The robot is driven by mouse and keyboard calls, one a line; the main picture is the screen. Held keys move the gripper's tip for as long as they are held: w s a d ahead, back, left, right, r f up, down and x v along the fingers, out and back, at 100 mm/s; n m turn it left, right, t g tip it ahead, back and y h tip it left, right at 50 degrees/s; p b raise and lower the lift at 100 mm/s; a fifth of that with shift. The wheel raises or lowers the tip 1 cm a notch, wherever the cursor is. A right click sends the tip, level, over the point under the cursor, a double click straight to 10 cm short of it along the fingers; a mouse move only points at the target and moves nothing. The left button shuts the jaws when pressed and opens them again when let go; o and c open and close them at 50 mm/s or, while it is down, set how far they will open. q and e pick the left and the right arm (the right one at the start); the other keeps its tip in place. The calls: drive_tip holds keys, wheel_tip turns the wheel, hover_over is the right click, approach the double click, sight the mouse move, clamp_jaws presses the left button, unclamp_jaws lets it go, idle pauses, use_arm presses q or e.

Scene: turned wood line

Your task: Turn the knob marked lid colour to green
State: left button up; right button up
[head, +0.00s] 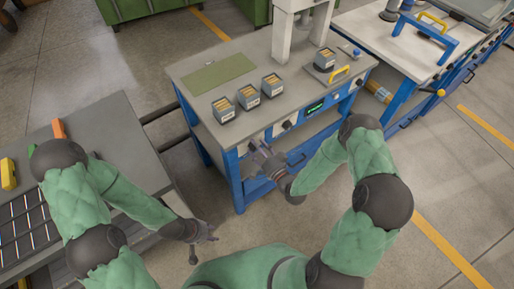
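A blue-framed workbench (200,79) stands ahead, with a pale front panel that carries dark knobs. One knob (287,125) is left of a small green-lit display (315,107), and another knob (362,82) is near the panel's right end. The labels are too small to read, so I cannot tell which knob is marked lid colour or where it points. My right gripper (259,148) is close to the panel's left part and hides some of it. Contact and finger opening are unclear. My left gripper (207,236) hangs low over the floor, away from the bench.
Several small grey boxes with orange-brown contents (248,96) stand on the bench beside a green mat (219,74). A white column rises at its back. A grey table (100,122) is at left, and another workbench (390,45) is at right. Floor lies between.

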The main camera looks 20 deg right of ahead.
drive_tip(key=v, duration=1.2)
drive_tip(key=shift+a+f, duration=0.1)
idle(0.4)
drive_tip(key=a+f+n+g+h, duration=0.1)
drive_tip(key=a+f+n+g, duration=0.3)
drive_tip(key=f+g, duration=0.45)
drive_tip(key=s+a+f+n+g, duration=0.2)
drive_tip(key=s+g, duration=0.2)
drive_tip(key=s, duration=0.2)
drive_tip(key=s+a+f+n+g+h, duration=0.1)
drive_tip(key=s+a+f+n+g, duration=0.1)
drive_tip(key=s, duration=0.4)
drive_tip(key=shift+a+f+n+g, duration=0.3)
drive_tip(key=shift+a+f+g, duration=0.45)
drive_tip(key=shift+g, duration=0.3)
